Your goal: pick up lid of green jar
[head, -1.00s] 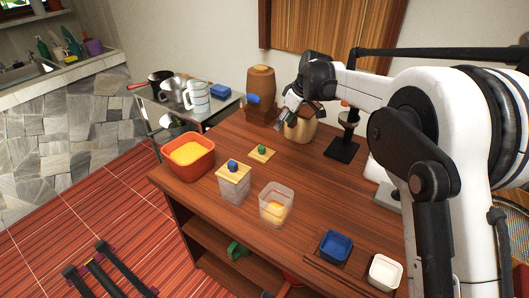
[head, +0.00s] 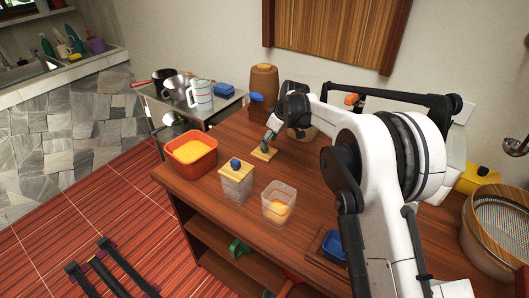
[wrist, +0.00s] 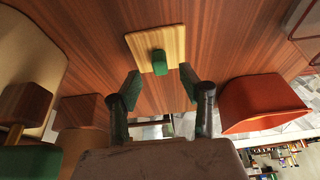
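The square wooden lid with a green knob (head: 263,154) lies flat on the brown wooden table, between the orange tub and my arm. In the wrist view the lid (wrist: 142,44) is ahead of my fingers, and its green knob (wrist: 159,63) stands up near the gap between them. My gripper (head: 268,142) is over the lid in the head view and partly hides the knob. In the wrist view my gripper (wrist: 161,78) is open, its two fingers spread wide with nothing between them. An open clear container with yellow contents (head: 278,204) stands in front.
A clear jar with a blue-knobbed wooden lid (head: 236,182) stands near the lid. An orange tub of yellow contents (head: 190,153) is at the left; it also shows in the wrist view (wrist: 262,102). A wooden barrel (head: 264,84) stands behind. Bare tabletop surrounds the lid.

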